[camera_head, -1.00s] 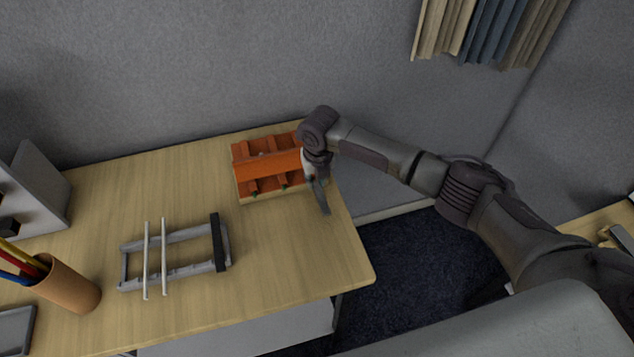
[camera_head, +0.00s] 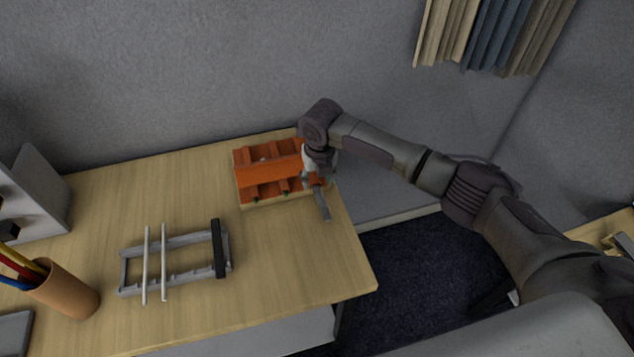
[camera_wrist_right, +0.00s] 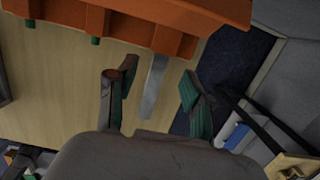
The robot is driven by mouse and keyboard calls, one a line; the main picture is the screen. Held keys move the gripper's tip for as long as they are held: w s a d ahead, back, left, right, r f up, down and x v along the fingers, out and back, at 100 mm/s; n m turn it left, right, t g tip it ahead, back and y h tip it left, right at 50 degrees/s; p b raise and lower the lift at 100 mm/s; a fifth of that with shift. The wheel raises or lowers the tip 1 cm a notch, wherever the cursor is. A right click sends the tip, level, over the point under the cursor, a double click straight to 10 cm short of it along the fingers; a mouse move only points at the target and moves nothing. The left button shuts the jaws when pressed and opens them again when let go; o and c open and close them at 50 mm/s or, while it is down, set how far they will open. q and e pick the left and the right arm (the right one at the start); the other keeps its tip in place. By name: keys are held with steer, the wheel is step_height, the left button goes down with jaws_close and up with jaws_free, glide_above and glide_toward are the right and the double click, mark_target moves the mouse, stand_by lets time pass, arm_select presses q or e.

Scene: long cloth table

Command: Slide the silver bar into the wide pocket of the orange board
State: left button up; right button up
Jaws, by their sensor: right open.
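The orange board (camera_head: 268,173), with raised ribs, lies near the table's back right corner. It also fills the top of the right wrist view (camera_wrist_right: 200,15). In the right wrist view the bar (camera_wrist_right: 154,88) extends out from the board's edge. Its board-side end is hidden, so I cannot tell how far it is in a pocket. My right gripper (camera_wrist_right: 153,84) is open, with one finger on each side of the bar, apart from it. My left gripper is out of view.
A grey rack (camera_head: 176,242) with two pale rods and a dark crossbar stands front-left of the board. A brown pencil cup (camera_head: 68,289) stands at the left. Bare table lies between rack and board. The wall is close behind.

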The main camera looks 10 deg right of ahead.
mark_target(319, 195)
step_height(319, 195, up, 9)
steer(key=s, duration=0.1)
steer(key=shift+s, duration=0.2)
